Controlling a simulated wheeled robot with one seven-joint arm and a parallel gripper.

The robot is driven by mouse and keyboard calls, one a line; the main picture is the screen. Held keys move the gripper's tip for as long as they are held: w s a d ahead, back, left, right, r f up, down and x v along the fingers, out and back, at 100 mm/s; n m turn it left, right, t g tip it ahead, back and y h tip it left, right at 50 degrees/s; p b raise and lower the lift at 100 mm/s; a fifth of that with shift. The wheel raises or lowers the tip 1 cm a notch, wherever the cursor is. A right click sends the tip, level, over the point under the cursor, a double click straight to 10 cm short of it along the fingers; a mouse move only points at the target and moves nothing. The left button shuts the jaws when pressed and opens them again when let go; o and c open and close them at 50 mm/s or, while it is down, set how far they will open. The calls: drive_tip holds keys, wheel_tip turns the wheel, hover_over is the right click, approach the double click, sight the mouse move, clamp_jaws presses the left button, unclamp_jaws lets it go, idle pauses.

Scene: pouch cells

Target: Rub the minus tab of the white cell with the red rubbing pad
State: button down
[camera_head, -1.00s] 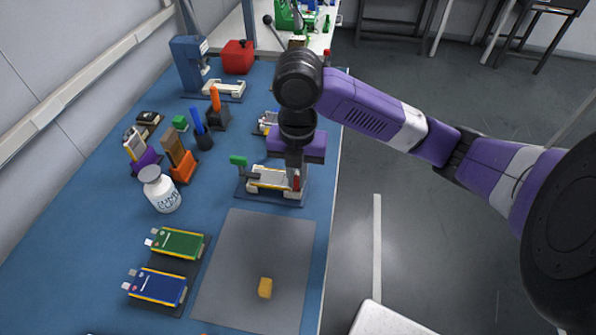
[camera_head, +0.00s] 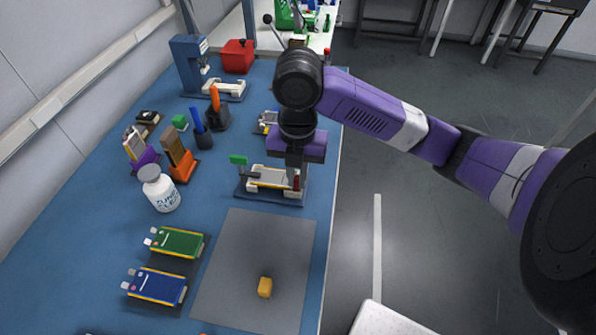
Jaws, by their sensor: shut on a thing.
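The white cell (camera_head: 270,177) lies in a dark fixture (camera_head: 245,193) with pale blocks and a green-handled clamp (camera_head: 238,160), near the table's right edge. My gripper (camera_head: 297,179) points down over the right end of this fixture. It is shut on the small red rubbing pad (camera_head: 297,183), which shows low between its fingers at the cell's right end. The minus tab cannot be made out there, and I cannot tell whether the pad touches it.
A grey mat (camera_head: 235,285) with a yellow block (camera_head: 265,287) lies in front. Green (camera_head: 178,243) and blue (camera_head: 158,286) cells lie left of it. A white bottle (camera_head: 160,190) and an orange holder (camera_head: 183,170) stand left of the fixture. Another fixture is partly hidden behind my arm.

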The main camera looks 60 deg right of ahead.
idle(1.1)
drive_tip(key=shift+w+d+b, duration=0.25)
drive_tip(key=shift+d+b, duration=0.05)
drive_tip(key=shift+d, duration=0.4)
drive_tip(key=shift+r, duration=0.1)
wheel_tip(320, 180, up, 7)
drive_tip(key=p, duration=0.5)
drive_tip(key=shift+p, duration=0.4)
drive_tip(key=shift+d, duration=0.1)
